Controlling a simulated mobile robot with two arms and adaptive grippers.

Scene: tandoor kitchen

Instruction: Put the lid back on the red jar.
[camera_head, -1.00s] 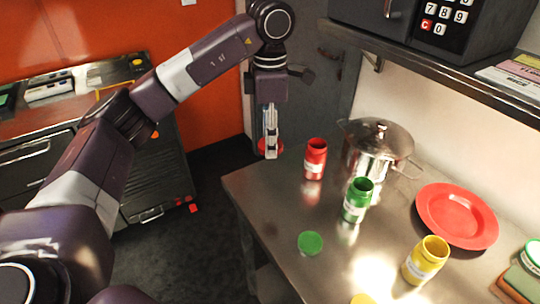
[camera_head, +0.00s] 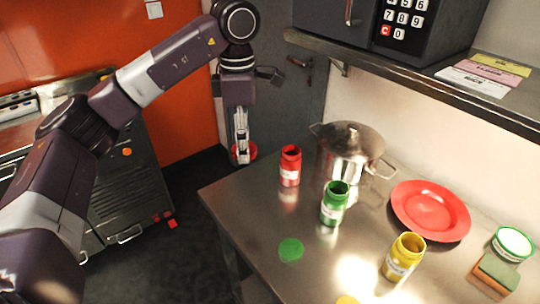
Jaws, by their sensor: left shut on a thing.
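The red jar (camera_head: 290,166) stands upright and open on the steel counter, near its far left edge, with a white label. My left gripper (camera_head: 242,155) points down to the left of the red jar, just off the counter's edge in the picture. It is shut on the red lid (camera_head: 251,153), which shows partly behind the fingers at about the jar's height. The lid is apart from the jar. My right gripper is not in view.
An open green jar (camera_head: 334,204), an open yellow jar (camera_head: 403,257), a green lid (camera_head: 291,250) and a red plate (camera_head: 430,211) are on the counter (camera_head: 250,215). A shelf (camera_head: 440,78) overhangs at the right.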

